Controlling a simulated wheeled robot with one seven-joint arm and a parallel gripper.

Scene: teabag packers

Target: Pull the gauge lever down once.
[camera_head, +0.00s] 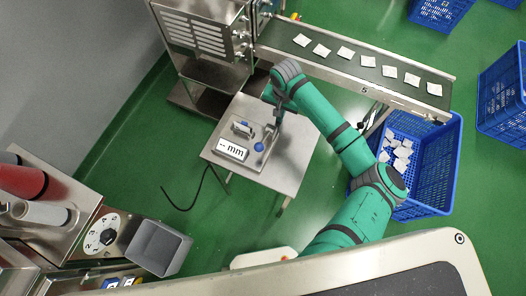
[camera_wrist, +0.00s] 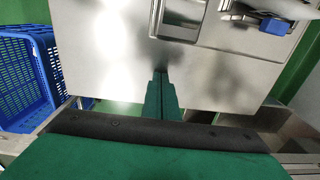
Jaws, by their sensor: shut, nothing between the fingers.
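The gauge (camera_head: 233,149) stands on a small steel table (camera_head: 287,175), its display reading "-- mm". A blue knob (camera_head: 259,147) shows beside the display, near a thin upright metal part; I cannot tell for sure which part is the lever. My gripper (camera_head: 279,108) is above the table, just right of and behind the gauge in the head view. In the wrist view my gripper (camera_wrist: 160,73) is shut and empty over the bare steel top. There a blue part (camera_wrist: 274,25) of the gauge is at upper right, apart from the fingers.
A conveyor (camera_head: 350,66) carrying several teabags runs behind the table, next to a steel machine (camera_head: 203,33). A blue crate (camera_head: 437,170) with teabags stands right of the table. A grey bin (camera_head: 157,247) and a dial panel (camera_head: 101,234) are at lower left. A black cable (camera_head: 184,208) lies on the floor.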

